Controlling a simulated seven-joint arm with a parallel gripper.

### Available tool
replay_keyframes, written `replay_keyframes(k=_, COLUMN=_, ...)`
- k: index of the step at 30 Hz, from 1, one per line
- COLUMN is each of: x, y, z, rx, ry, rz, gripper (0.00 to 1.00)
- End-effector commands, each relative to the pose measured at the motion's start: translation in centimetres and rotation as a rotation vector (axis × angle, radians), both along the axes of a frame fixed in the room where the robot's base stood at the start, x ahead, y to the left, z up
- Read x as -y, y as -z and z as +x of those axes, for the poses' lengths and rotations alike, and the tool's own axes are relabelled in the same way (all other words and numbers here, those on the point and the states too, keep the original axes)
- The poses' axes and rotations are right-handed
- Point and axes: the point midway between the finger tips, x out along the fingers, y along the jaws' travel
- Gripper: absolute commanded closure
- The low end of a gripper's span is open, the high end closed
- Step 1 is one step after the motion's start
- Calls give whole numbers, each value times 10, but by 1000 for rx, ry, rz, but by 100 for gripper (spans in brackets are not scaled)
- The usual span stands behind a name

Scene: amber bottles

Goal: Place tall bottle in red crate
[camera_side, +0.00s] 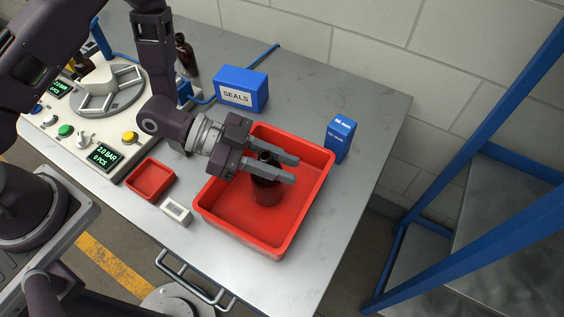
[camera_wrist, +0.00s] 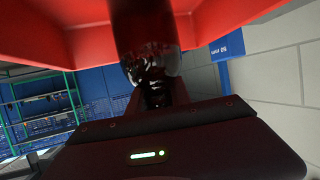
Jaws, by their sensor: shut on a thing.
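The tall bottle (camera_side: 266,190) is dark amber and stands about upright inside the red crate (camera_side: 228,226). My gripper (camera_side: 285,169) reaches over the crate from the left, with its two fingers on either side of the bottle's upper part. The gripper is shut on the bottle. In the wrist view the bottle (camera_wrist: 146,38) is dark and close between the fingers, with red crate walls (camera_wrist: 230,18) around it. I cannot tell for sure whether the bottle's base touches the crate floor.
A blue SEALS box (camera_side: 241,90) stands behind the crate and a small blue box (camera_side: 340,138) to its right. A small red tray (camera_side: 150,180) and a white device (camera_side: 176,211) lie left of the crate. Another brown bottle (camera_side: 185,54) stands at the back.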

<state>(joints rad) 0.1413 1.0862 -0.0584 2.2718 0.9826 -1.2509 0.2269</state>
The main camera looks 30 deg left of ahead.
Motion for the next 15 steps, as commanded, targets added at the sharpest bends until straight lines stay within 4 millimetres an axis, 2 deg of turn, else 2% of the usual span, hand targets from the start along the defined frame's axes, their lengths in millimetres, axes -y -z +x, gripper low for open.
replay_keyframes(k=1, x=0, y=2, z=0, rx=-1, ry=0, rz=0, gripper=100)
replay_keyframes(k=2, x=0, y=1, z=0, rx=-1, ry=0, rz=0, gripper=70)
replay_keyframes(k=4, x=0, y=1, z=0, rx=-1, ry=0, rz=0, gripper=56)
replay_keyframes(k=5, x=0, y=1, z=0, rx=-1, ry=0, rz=0, gripper=54)
replay_keyframes(k=15, x=0, y=-3, z=0, rx=1, ry=0, rz=0, gripper=54)
